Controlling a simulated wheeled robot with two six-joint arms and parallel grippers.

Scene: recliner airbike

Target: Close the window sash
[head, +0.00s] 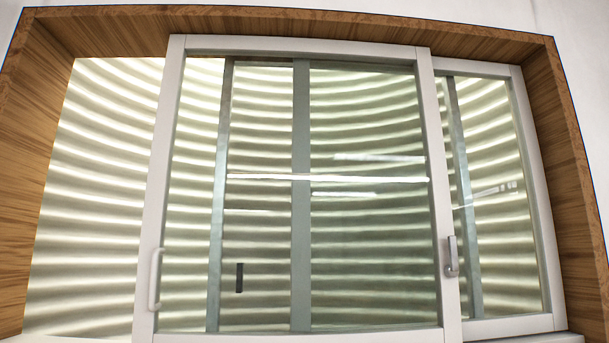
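A sliding window sash (156,205) with a white frame stands in the middle of the head view. A white pull handle (155,279) is on its left stile, and a grey latch (451,257) is on its right stile. Left of the sash is a gap, with bright ribbed shutter or blind slats (95,180) showing through it. A second white-framed panel (545,220) sits at the right, partly behind the sash. Neither of my grippers shows in the head view.
A wooden surround (25,180) frames the window at the left, top and right. The white wall (585,60) shows at the upper right. A small dark piece (239,278) shows through the glass. No obstacle shows in front of the window.

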